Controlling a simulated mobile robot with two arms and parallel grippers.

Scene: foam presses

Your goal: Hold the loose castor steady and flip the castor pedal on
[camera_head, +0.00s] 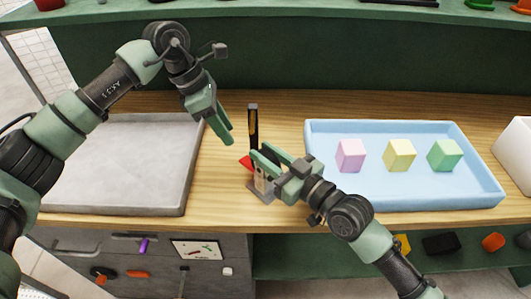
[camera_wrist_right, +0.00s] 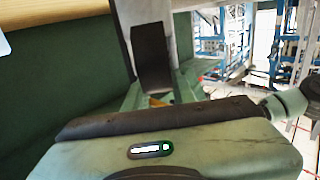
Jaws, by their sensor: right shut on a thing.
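The castor stands on the wooden bench near its front edge, with a grey metal body and plate (camera_head: 262,194), a dark upright part (camera_head: 253,125) with an orange stripe, and a red part (camera_head: 246,163) at its left. I cannot tell for sure which part is the pedal. My right gripper (camera_head: 262,158) is shut on the castor's body from the right. In the right wrist view a dark strip of the castor (camera_wrist_right: 152,60) shows beyond the fingers. My left gripper (camera_head: 228,138) hangs above and left of the castor, touching nothing; its finger gap is unclear.
A grey tray (camera_head: 120,205) lies on the left and a light blue tray (camera_head: 410,202) on the right, holding a pink block (camera_head: 351,155), a yellow block (camera_head: 399,155) and a green block (camera_head: 444,155). Bare wood lies around the castor, and a green panel rises behind the bench.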

